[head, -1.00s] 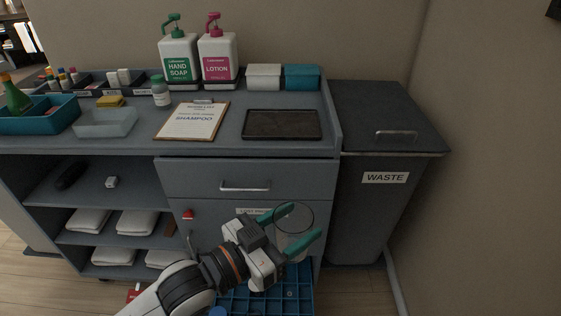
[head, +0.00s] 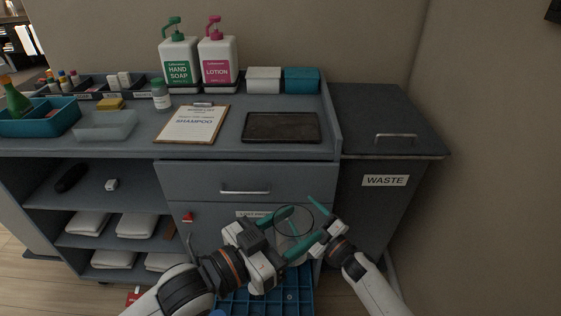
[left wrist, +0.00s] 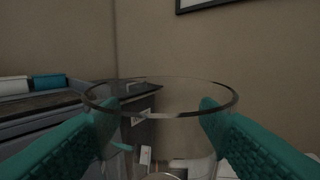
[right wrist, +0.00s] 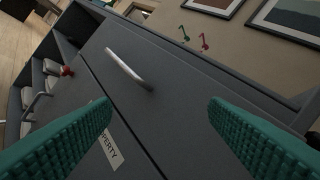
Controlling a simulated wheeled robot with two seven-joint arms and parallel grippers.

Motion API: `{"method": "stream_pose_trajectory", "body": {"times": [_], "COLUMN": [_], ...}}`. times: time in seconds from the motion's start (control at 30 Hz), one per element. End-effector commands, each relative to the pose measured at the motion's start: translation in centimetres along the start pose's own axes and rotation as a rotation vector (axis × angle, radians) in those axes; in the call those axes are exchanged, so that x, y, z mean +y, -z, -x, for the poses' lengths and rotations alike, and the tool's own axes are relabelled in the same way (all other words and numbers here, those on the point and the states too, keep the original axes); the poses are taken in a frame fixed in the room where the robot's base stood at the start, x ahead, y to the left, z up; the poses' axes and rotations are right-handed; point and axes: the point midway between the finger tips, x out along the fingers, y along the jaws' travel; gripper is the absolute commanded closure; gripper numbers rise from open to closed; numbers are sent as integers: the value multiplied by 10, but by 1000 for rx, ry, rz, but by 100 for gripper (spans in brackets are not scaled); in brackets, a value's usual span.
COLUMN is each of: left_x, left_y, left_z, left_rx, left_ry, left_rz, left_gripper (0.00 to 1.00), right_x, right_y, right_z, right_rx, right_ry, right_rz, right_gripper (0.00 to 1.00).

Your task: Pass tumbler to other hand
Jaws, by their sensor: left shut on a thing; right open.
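A clear glass tumbler (head: 293,222) is held upright in front of the cabinet in the head view. My left gripper (head: 303,228) is shut on it, with one green finger on each side. In the left wrist view the tumbler's round rim (left wrist: 160,97) shows between my two left fingers (left wrist: 160,122). My right gripper (head: 318,222) has come in from the right, close beside the tumbler. In the right wrist view its two fingers (right wrist: 160,108) are wide apart with no tumbler visible between them.
A grey cabinet (head: 250,180) with a drawer handle stands behind the grippers. A waste bin (head: 385,205) stands to the right. A blue divided crate (head: 262,300) is below. The counter carries a dark tray (head: 282,127), a clipboard (head: 190,124) and pump bottles (head: 218,58).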

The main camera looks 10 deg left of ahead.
Motion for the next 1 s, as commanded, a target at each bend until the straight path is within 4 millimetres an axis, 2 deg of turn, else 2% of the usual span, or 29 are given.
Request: {"method": "stream_pose_trajectory", "body": {"times": [0.03,0.1,0.17,0.3,0.47,0.5,0.6,0.7,0.77,0.87,1.0], "left_x": [0,0,0,0,0,0,0,0,0,0,0], "left_y": [-1,-1,-1,-1,-1,-1,-1,-1,-1,-1,-1], "left_z": [0,0,0,0,0,0,0,0,0,0,0], "left_rx": [-2,-2,-2,-2,-2,-2,-2,-2,-2,-2,-2], "left_ry": [0,0,0,0,0,0,0,0,0,0,0], "left_rz": [0,0,0,0,0,-1,-1,-1,-1,-1,-1], "left_gripper": [70,70,70,70,70,70,70,70,70,70,70], "right_x": [-14,-26,-35,-48,-47,-44,-32,-23,-21,-26,-47], "right_y": [-26,-62,-94,-174,-270,-294,-337,-363,-371,-375,-371], "right_z": [-17,-35,-49,-71,-76,-72,-57,-35,-21,1,26], "right_rx": [-79,-187,-285,-523,-826,-910,-1092,-1237,-1301,-1362,-1352], "right_ry": [-16,-47,-79,-178,-360,-426,-614,-832,-980,-1245,-1611], "right_rz": [53,126,193,369,624,703,897,1092,1206,1387,1591], "right_gripper": [31,31,31,31,31,31,31,31,31,31,31]}}
